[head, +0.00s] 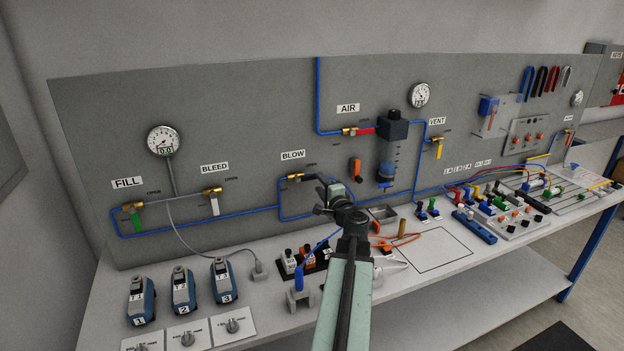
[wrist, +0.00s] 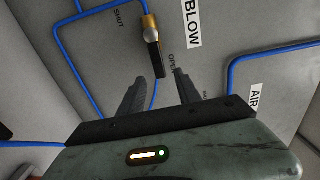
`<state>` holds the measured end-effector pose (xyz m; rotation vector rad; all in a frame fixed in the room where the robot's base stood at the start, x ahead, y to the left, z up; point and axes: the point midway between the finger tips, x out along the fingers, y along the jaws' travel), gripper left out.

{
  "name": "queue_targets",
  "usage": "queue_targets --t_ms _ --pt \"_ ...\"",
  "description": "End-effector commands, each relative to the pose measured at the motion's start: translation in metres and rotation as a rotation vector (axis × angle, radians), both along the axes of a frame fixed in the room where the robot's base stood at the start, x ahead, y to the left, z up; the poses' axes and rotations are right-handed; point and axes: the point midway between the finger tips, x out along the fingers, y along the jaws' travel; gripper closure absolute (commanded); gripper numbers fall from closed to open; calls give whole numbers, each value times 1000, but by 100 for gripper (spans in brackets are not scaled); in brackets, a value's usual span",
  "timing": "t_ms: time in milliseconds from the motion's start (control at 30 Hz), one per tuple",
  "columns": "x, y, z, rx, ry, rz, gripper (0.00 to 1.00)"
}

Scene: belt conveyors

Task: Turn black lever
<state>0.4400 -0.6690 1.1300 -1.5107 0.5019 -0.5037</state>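The black lever (wrist: 155,60) sits on a brass valve (wrist: 150,28) under the BLOW label (wrist: 192,22) in the wrist view. The lever points from the valve toward the word OPEN; SHUT is printed on the other side. In the head view the brass BLOW valve (head: 293,177) is on the grey panel, with the dark lever (head: 311,176) reaching right along the pipe. My gripper (wrist: 155,78) is open and empty. Its fingertips lie either side of the lever's free end in the picture; whether they are level with it in depth, I cannot tell.
Blue pipes (wrist: 68,60) run along the panel around the valve. Other valves with green (head: 136,221), white (head: 215,206), red (head: 363,131) and yellow (head: 438,149) levers are on the panel. Below, the bench holds blue devices (head: 183,290) and small connectors.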

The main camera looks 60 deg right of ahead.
Motion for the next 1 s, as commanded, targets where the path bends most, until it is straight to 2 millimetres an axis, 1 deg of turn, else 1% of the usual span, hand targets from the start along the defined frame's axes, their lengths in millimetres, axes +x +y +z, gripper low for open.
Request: queue_targets --t_ms 33,200,300,400,567,600,667,700,1000 --pt "9 -8 0 0 0 1 60" --pt "36 -28 0 0 1 3 60" --pt "46 -34 0 0 1 2 60" --pt "49 -35 0 0 1 2 60" --pt "48 -34 0 0 1 3 60" --pt "48 -34 0 0 1 3 71" --pt "49 -34 0 0 1 3 88" --pt "48 -34 0 0 1 3 99" --pt "49 -33 0 0 1 4 100"
